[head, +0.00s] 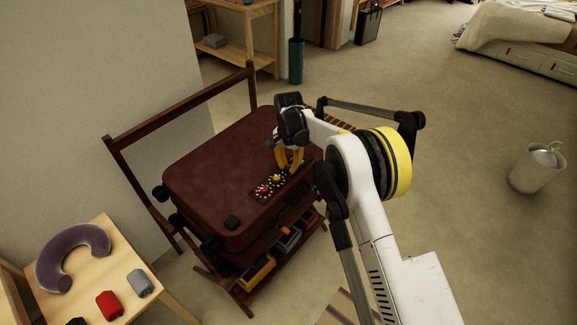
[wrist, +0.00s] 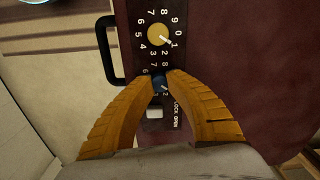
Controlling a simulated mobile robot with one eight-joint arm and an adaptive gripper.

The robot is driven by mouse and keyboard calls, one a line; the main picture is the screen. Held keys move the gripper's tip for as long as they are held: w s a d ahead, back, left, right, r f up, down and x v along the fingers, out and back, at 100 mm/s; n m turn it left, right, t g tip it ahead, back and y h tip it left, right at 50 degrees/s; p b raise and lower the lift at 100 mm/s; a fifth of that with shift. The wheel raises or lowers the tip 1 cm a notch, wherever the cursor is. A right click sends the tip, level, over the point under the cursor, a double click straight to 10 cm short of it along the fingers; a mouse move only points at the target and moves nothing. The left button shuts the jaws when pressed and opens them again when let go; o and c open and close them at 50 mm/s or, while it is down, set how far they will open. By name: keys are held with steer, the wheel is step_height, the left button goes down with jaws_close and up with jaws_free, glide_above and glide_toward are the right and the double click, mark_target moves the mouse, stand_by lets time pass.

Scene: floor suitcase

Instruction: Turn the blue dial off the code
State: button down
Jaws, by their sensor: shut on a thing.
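The blue dial (wrist: 160,86) sits on the dark code panel (wrist: 141,22) of the maroon suitcase. My gripper (wrist: 159,76) is shut on the blue dial, with a yellow-orange fingertip on each side of it. Its white pointer mark points to the lower right; the number it points at is hard to read. A yellow dial (wrist: 160,34) is above it, with its pointer toward the 1. In the head view my gripper (head: 290,168) is at the panel's far end and hides the blue dial. The red dial (head: 262,189) and yellow dial (head: 277,178) show there.
The closed maroon suitcase (head: 215,165) lies on a wooden rack (head: 150,200). A white slider (wrist: 154,113) lies beside the words LOCK OPEN. A black handle (wrist: 105,50) is left of the panel. A side table (head: 75,275) holds a neck pillow (head: 75,246). Open carpet lies right.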

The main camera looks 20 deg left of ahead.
mark_target(289, 167)
steer(key=c, duration=1.5)
jaws_free()
steer(key=shift+c, duration=0.2)
step_height(289, 167, up, 12)
